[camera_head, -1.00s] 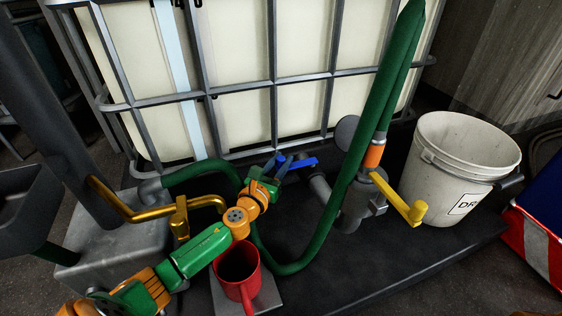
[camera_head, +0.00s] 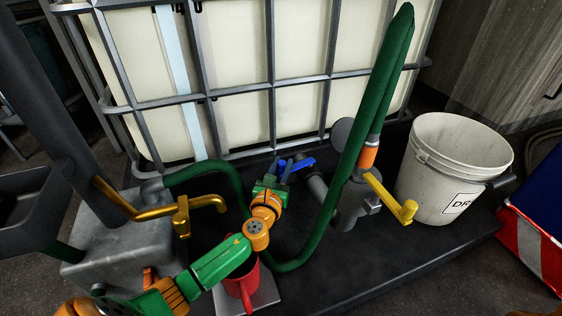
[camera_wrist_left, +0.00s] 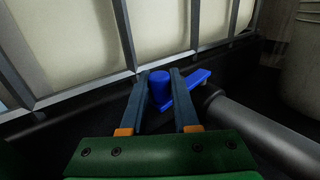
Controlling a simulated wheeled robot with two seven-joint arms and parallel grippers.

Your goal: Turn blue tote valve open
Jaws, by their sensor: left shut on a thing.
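The blue tote valve (camera_head: 303,162) is at the foot of the caged white tote (camera_head: 300,112). Its blue lever points right and slightly up in the head view. My left gripper (camera_head: 284,166) is at the valve. In the left wrist view, the fingers (camera_wrist_left: 158,75) stand on either side of the round blue hub of the valve (camera_wrist_left: 160,86), and the lever reaches out to the right past the right finger. The gripper is shut on the valve. My right gripper is not in view.
A green hose (camera_head: 322,222) loops right of my left arm. A brass tap (camera_head: 150,211) is at left. A yellow-handled valve (camera_head: 391,197) and a white bucket (camera_head: 453,160) are at right.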

